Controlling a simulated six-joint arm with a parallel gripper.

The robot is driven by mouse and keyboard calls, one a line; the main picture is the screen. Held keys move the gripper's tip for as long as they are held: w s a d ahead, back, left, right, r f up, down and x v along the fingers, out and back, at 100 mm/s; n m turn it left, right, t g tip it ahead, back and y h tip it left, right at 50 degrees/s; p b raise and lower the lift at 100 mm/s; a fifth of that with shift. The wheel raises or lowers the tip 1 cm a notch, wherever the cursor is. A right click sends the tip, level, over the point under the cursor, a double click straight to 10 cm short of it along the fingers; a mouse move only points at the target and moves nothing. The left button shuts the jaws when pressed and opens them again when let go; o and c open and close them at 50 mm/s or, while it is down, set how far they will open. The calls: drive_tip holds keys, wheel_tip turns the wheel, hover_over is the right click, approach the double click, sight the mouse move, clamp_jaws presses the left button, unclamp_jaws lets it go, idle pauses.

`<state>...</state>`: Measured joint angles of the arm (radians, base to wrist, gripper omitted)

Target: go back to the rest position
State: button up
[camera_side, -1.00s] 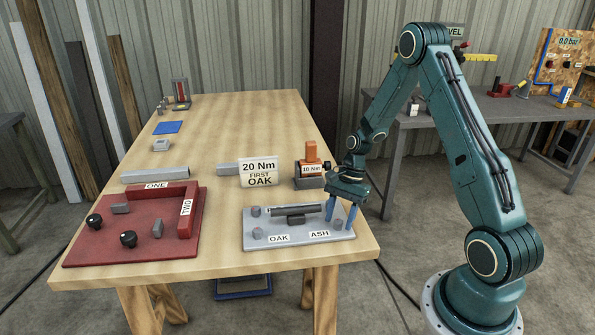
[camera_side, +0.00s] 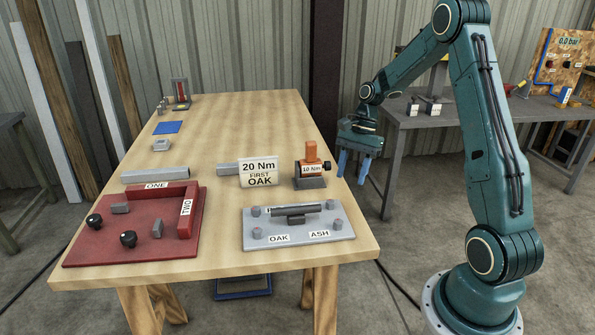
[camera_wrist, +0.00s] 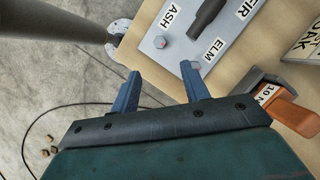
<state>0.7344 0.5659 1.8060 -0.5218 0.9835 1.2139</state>
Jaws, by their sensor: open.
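My gripper (camera_side: 355,165) hangs in the air just past the right edge of the wooden table (camera_side: 225,115), with its blue fingers pointing down. It is open and empty, with a clear gap between the fingers in the wrist view (camera_wrist: 158,85). The grey plate (camera_side: 335,242) lies on the table's near right part, apart from my fingers. It carries a dark bar (camera_side: 295,209), corner bolts and labels such as OAK and ASH. In the wrist view the plate (camera_wrist: 178,52) lies beyond the fingertips.
An orange tool marked 10 Nm (camera_side: 311,152) stands near the table's right edge, left of my gripper. A sign reading 20 Nm FIRST OAK (camera_side: 259,172) stands beside it. A red fixture (camera_side: 95,245) lies at left. A grey bench (camera_side: 440,118) stands behind my arm.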

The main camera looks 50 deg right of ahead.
drive_tip(key=shift+d+r, duration=0.15)
drive_tip(key=shift+r, duration=0.2)
drive_tip(key=s+a+r+n+t+h, duration=0.25)
drive_tip(key=a+r+n, duration=0.45)
drive_tip(key=a+r, duration=0.5)
drive_tip(key=s+a+r+n+t+h, duration=0.1)
drive_tip(key=s+a+r+n, duration=0.1)
drive_tip(key=s+a+n, duration=0.2)
drive_tip(key=s+a+r+n+t+h, duration=0.1)
drive_tip(key=s+a+n, duration=0.3)
drive_tip(key=s, duration=0.7)
drive_tip(key=shift+a+r+n+t, duration=0.4)
drive_tip(key=shift+r+n+t, duration=0.35)
drive_tip(key=shift+n, duration=0.55)
drive_tip(key=shift+r, duration=0.2)
